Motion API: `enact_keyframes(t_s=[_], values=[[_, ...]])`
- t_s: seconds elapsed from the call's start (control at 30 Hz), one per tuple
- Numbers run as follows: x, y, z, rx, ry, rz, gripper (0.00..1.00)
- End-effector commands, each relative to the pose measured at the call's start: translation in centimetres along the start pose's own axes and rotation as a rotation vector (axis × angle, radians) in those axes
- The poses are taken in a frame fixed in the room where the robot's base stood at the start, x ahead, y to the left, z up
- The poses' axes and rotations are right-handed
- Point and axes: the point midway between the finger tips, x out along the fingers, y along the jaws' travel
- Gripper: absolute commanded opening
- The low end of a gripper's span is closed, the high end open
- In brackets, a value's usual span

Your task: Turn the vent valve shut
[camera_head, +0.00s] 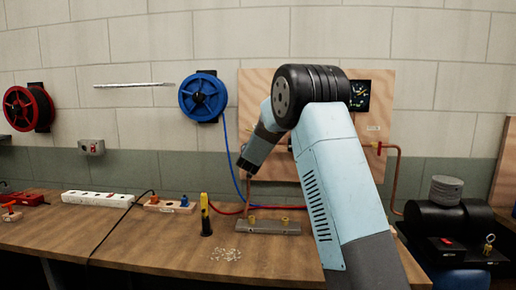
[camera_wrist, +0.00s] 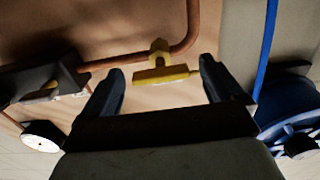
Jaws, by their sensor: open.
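In the wrist view a yellow valve handle (camera_wrist: 165,74) with a small brass-coloured stem sits on a copper pipe (camera_wrist: 187,40) against the wooden board; I take it as the vent valve. Its bar lies nearly level across the picture. My gripper (camera_wrist: 161,66) is open, one dark finger on each side of the handle, with a gap to both; I cannot tell the depth between them. In the head view my gripper (camera_head: 247,166) is in front of the lower left of the plywood board (camera_head: 255,95), and this valve cannot be made out there.
A dark block with a small lever (camera_wrist: 42,92) is at the wrist view's left. A blue reel (camera_head: 201,97) hangs left of the board, its hose dropping past my gripper. Below are a grey manifold (camera_head: 240,228) and a black-yellow tool (camera_head: 205,215) on the bench (camera_head: 150,250).

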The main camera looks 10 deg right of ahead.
Motion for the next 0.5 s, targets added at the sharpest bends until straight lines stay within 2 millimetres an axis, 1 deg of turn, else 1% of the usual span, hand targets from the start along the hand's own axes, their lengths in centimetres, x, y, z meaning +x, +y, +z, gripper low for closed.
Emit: enact_keyframes(t_s=[0.03, 0.1, 0.2, 0.5], values=[[0.6, 0.0, 0.0, 0.0, 0.0, 0.001, 0.94], [1.1, 0.0, 0.0, 0.0, 0.001, 0.001, 0.94], [1.6, 0.0, 0.0, -0.001, 0.0, 0.0, 0.94], [1.8, 0.0, 0.0, -0.001, 0.0, 0.0, 0.94]])
